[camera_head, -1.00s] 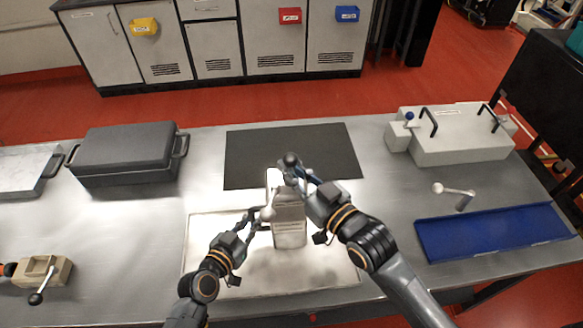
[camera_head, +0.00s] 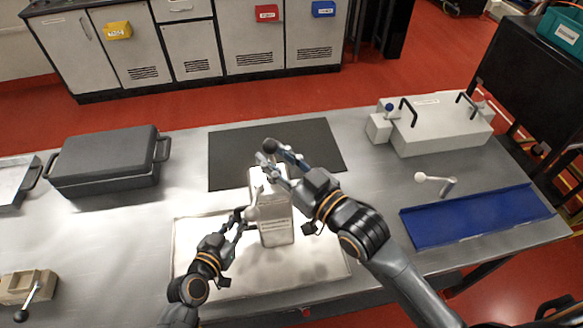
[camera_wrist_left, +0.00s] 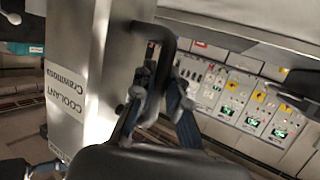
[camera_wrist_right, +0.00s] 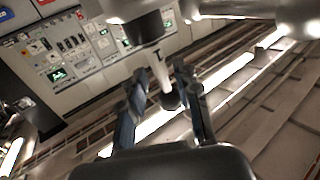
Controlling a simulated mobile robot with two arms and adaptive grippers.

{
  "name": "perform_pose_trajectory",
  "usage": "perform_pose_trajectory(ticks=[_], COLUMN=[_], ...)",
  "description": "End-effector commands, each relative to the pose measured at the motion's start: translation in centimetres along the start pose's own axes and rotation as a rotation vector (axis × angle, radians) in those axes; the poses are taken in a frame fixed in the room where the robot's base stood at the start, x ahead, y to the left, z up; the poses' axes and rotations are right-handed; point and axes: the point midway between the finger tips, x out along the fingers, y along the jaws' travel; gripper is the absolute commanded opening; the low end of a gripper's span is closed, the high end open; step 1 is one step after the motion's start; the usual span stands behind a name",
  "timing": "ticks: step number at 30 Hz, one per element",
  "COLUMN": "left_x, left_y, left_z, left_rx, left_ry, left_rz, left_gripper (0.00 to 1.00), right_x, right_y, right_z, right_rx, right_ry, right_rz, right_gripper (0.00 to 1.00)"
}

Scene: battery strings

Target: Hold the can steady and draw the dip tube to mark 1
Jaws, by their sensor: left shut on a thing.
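The pale metal can (camera_head: 277,226) stands upright on a light tray (camera_head: 190,262). Its side lettering, including COOLANT, shows upside down in the left wrist view (camera_wrist_left: 68,105). My left gripper (camera_head: 240,218) is shut on the can's dark handle (camera_wrist_left: 172,38) at its side. A black ball knob (camera_head: 269,146) on a thin pale rod stands above the can. My right gripper (camera_head: 276,163) is at this knob. In the right wrist view the rod and ball (camera_wrist_right: 171,100) lie between its fingers; whether they touch is unclear.
A dark mat (camera_head: 230,160) lies behind the can. A dark grey case (camera_head: 105,165) stands on the left, a beige block with a lever (camera_head: 22,288) at front left. On the right are a white box with black handles (camera_head: 440,128) and a blue tray (camera_head: 470,218).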

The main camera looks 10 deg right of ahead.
Motion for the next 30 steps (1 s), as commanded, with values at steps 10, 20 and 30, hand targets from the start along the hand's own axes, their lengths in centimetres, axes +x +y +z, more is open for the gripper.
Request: perform_pose_trajectory(ticks=[10,20,30], left_x=[-0.1,-0.1,-0.1], left_y=[-0.1,-0.1,0.0], left_z=[0.8,0.8,0.7], left_rx=[0.005,0.005,0.004], left_ry=[-0.015,-0.015,-0.015], left_rz=[0.000,0.001,0.001], left_gripper=[0.00,0.00,0.00], right_x=[-6.8,-11.0,-11.6], right_y=[-0.1,0.0,0.0], right_z=[0.2,0.1,0.0], right_rx=[-0.001,0.001,0.000], right_ry=[-0.005,-0.001,0.003], right_rz=[-0.001,0.000,0.000], right_gripper=[0.32,0.32,0.32])
